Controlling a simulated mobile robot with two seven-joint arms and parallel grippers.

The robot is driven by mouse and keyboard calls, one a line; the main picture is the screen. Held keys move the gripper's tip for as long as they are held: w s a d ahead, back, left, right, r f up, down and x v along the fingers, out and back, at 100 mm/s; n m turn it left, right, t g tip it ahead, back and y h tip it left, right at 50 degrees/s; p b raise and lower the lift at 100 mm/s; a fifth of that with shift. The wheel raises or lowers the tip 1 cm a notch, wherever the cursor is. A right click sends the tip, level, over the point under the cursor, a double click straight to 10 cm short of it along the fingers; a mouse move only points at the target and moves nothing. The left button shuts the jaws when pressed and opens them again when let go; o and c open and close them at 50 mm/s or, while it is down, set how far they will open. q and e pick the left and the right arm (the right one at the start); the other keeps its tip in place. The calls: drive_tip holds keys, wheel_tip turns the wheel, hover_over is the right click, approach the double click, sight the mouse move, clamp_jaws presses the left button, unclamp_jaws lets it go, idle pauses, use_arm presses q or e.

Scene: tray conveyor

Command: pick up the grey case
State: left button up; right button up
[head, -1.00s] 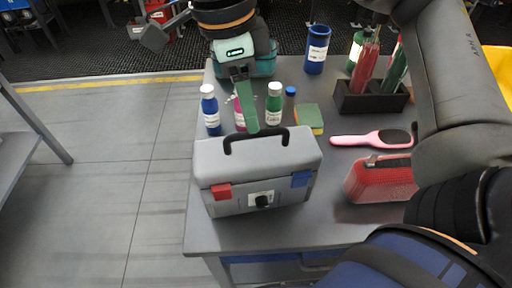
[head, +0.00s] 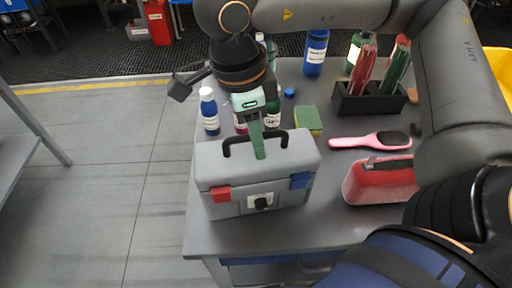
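The grey case (head: 232,170) stands upright on the near left part of the table. It has a red latch, a blue latch and a black arched handle (head: 236,138) on its lid. My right gripper (head: 260,157) points down over the middle of the case. Its green finger covers the centre of the handle, with the tip over the lid. Only one finger shows clearly, so I cannot tell whether it is closed around the handle. The case still rests on the table. My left gripper is not in view.
On the table (head: 330,228), a blue-labelled bottle (head: 209,112) and other bottles stand behind the case. A green sponge (head: 308,120), pink hairbrush (head: 362,140), red case (head: 376,181) and black holder (head: 370,100) are to the right.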

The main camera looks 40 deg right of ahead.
clamp_jaws()
drive_tip(key=shift+r, duration=0.1)
idle(1.0)
